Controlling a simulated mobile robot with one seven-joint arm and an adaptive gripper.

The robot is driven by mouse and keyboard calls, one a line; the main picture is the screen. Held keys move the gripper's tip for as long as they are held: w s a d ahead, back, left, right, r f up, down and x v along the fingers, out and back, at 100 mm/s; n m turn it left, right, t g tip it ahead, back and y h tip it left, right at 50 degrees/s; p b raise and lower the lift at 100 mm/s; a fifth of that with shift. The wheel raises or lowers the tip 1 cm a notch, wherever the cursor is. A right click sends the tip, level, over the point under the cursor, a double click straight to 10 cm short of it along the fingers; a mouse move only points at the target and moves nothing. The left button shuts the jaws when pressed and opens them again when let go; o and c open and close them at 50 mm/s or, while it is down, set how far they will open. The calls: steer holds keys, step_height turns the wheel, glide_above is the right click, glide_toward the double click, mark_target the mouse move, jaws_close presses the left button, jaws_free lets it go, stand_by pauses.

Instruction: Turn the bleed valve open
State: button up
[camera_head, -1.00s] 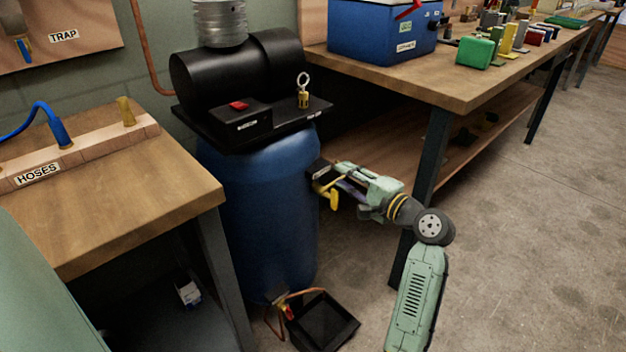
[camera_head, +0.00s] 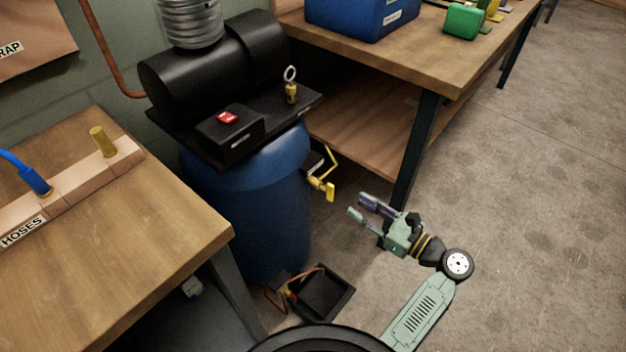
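A blue tank (camera_head: 235,215) stands between two workbenches with a black compressor (camera_head: 215,70) on top. A yellow-handled fitting (camera_head: 322,183) sticks out of the tank's right side beside a small dark box.
A black tray (camera_head: 322,292) lies on the floor by the tank's foot. A wooden bench (camera_head: 120,235) with hoses is at left. Another bench (camera_head: 395,62) with a lower shelf and a dark leg (camera_head: 420,135) is behind my gripper. The floor at right is clear.

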mark_target(333, 191)
steer(key=p+x, duration=0.1)
steer(key=x, duration=0.9)
steer(key=shift+p, duration=0.3)
steer(key=shift+c, duration=0.3)
jaws_close()
